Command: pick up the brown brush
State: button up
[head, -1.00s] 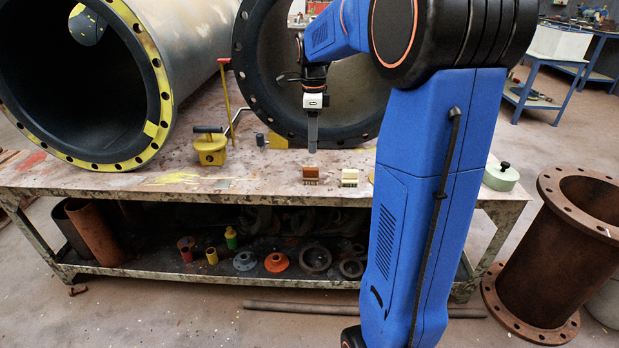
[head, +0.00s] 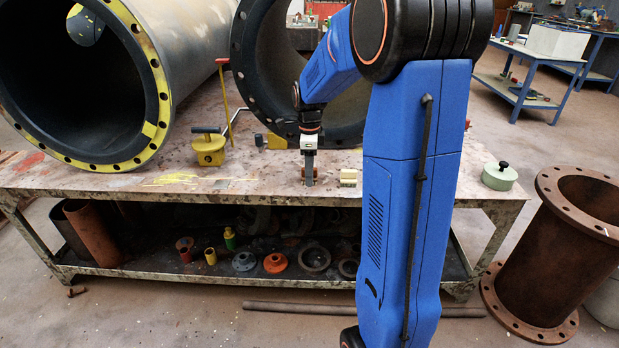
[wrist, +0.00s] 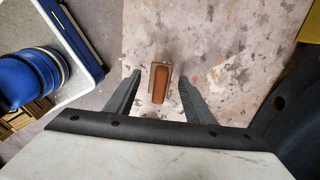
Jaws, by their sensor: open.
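The brown brush (wrist: 160,84) lies on the tabletop in the wrist view, a small block with a brown top and a paler edge. In the head view, my gripper (head: 309,180) is lowered over it and mostly hides it. In the wrist view, my gripper (wrist: 158,96) is open, with one finger on each side of the brush and a gap to each. I cannot tell how high the fingertips are above the tabletop.
A cream-coloured block (head: 348,177) stands just right of my gripper on the workbench (head: 100,182).

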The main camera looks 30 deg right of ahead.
jog(key=shift+f, duration=0.25)
jog(key=shift+c, duration=0.5)
jog(key=c, duration=1.1)
jog(key=shift+o, duration=0.2)
notch_tip(320, 180, up, 10)
jog(key=shift+r, duration=0.1)
jog(key=shift+o, duration=0.7)
